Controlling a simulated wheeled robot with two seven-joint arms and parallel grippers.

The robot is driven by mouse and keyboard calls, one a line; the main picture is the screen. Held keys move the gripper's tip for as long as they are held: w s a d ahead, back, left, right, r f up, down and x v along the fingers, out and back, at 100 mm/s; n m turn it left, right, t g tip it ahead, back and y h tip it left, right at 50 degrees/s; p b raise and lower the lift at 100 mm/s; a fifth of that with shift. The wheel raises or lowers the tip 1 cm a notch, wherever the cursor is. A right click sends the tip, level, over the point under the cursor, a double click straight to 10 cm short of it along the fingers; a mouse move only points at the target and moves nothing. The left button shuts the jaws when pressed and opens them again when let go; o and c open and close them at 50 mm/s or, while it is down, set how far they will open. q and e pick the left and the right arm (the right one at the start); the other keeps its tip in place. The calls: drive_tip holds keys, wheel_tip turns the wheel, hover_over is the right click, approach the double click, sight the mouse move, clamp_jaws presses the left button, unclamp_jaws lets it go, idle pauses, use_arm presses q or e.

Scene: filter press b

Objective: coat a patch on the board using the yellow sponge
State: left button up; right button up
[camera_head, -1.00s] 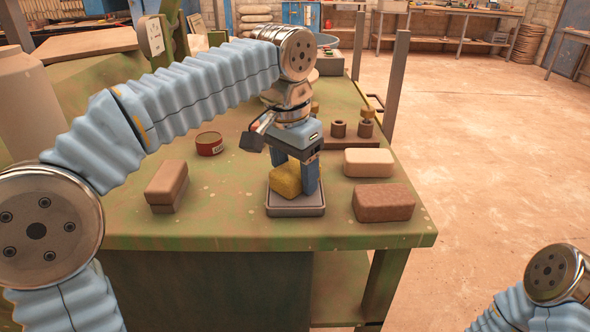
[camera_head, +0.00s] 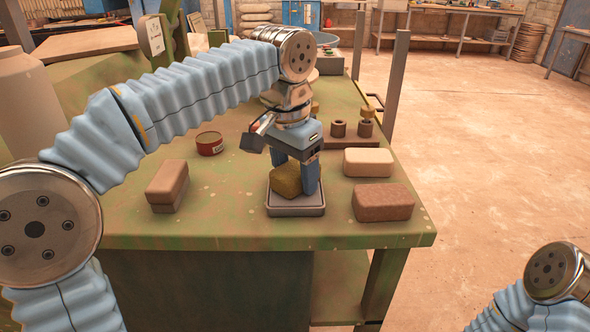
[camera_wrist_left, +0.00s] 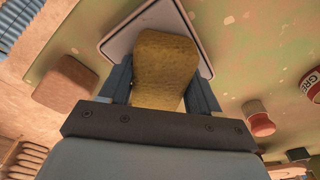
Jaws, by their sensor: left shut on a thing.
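The yellow sponge (camera_head: 287,181) is between the fingers of my left gripper (camera_head: 295,180), which is shut on it. The sponge is over the small grey square tray (camera_head: 296,211); I cannot tell whether it touches the tray's surface. In the left wrist view the sponge (camera_wrist_left: 165,68) fills the space between both fingers, with the pale tray rim (camera_wrist_left: 118,40) behind it. No board is clearly identifiable. My right gripper is out of view; only part of my right arm shows at the lower right.
On the green table (camera_head: 240,232) stand a brown block (camera_head: 167,184) at left, a cream block (camera_head: 369,162) and a dark brown block (camera_head: 383,202) at right. A red tin (camera_head: 209,144) and a brown holder with pegs (camera_head: 345,140) are farther back.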

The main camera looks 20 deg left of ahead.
sight(297, 166)
use_arm(q)
drive_tip(key=shift+r+p, duration=1.3)
drive_tip(key=shift+p, duration=0.2)
wheel_tip(297, 166, up, 2)
drive_tip(key=shift+p, duration=0.3)
drive_tip(key=shift+r, duration=1.15)
